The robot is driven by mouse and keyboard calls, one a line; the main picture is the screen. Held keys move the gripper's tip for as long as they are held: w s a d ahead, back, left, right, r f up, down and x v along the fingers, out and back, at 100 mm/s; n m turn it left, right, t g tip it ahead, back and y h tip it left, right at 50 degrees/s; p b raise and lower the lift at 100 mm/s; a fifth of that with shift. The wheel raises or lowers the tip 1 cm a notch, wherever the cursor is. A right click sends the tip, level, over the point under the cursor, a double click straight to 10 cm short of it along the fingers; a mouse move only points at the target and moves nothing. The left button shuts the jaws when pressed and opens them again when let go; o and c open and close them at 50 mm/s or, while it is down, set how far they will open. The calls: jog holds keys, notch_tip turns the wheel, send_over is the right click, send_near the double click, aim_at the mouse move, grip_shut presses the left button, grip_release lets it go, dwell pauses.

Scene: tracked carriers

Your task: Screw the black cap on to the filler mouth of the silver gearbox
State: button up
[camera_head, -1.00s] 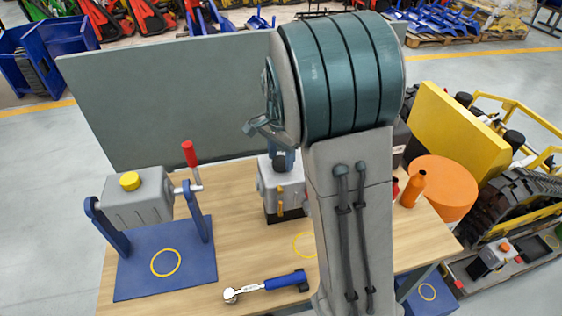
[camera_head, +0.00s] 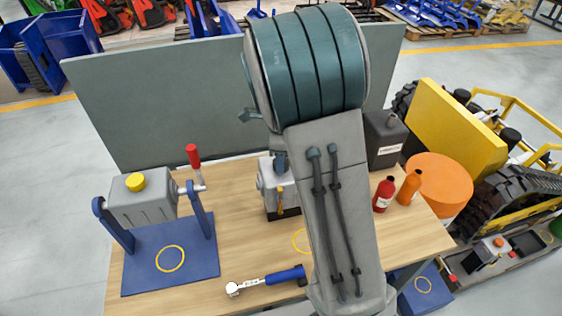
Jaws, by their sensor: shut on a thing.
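The silver gearbox (camera_head: 266,184) stands upright on the table on a dark base, with a yellow piece on its front. My arm hides its right side. My gripper (camera_head: 281,161) shows only as a narrow dark blue-grey part directly above the gearbox top, partly behind my arm. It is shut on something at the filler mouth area. The black cap and the filler mouth are hidden there, so I cannot tell how the cap sits.
A grey housing (camera_head: 144,208) with a yellow cap and red handle hangs in a blue stand (camera_head: 205,262) at left. A blue-handled wrench (camera_head: 265,281) lies in front. Red (camera_head: 384,194) and orange (camera_head: 409,188) bottles and a dark canister (camera_head: 385,142) stand right. A grey panel (camera_head: 160,100) stands behind.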

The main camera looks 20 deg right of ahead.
jog(key=m, duration=0.8)
jog(key=shift+m, duration=0.3)
jog(key=o, duration=1)
jog(key=shift+c, duration=0.2)
